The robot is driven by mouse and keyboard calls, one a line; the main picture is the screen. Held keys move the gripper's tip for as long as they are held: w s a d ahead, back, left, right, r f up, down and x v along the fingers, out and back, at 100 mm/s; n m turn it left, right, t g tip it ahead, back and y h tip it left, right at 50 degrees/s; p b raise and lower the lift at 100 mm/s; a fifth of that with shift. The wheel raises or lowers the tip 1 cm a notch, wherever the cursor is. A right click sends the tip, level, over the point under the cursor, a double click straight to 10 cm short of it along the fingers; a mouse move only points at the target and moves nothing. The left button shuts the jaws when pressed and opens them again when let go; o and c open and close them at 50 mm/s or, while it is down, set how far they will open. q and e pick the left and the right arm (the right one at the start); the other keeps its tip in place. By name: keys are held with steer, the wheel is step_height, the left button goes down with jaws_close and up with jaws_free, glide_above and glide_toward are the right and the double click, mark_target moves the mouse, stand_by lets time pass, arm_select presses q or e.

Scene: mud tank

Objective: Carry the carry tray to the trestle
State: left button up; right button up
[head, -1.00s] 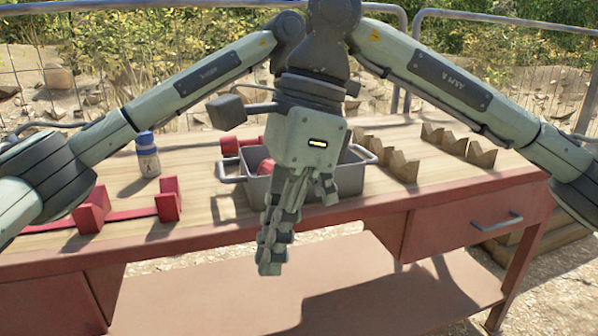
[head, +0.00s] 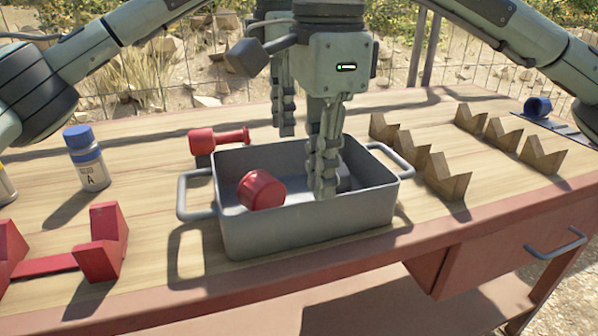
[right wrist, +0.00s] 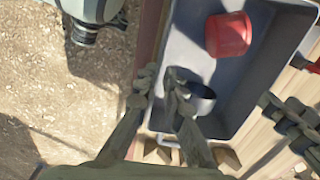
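The carry tray (head: 300,228) is a grey open box with a bar handle at each end, standing on the wooden bench top. A red cylinder (head: 262,190) and a dark round piece (head: 343,180) lie in it. The tray also shows in the right wrist view (right wrist: 190,45). My right gripper (head: 325,190) is over the tray, fingers down and apart, with nothing visible between them. My left gripper (head: 287,130) hangs higher and further back, behind the right one; its fingers look apart and empty in the right wrist view (right wrist: 285,105). I cannot make out a trestle.
A red notched stand (head: 100,245) and a blue-capped bottle (head: 87,160) are left of the tray. A red spool-like piece (head: 215,138) lies behind it. Several wooden notched blocks (head: 447,180) stand right. A blue roll (head: 537,107) is at far right. The bench (head: 200,295) has a red front edge.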

mark_target(285, 177)
arm_select(q)
steer(key=shift+s+r, duration=0.1)
steer(key=shift+s, duration=0.05)
arm_select(e)
steer(key=shift+s, duration=0.15)
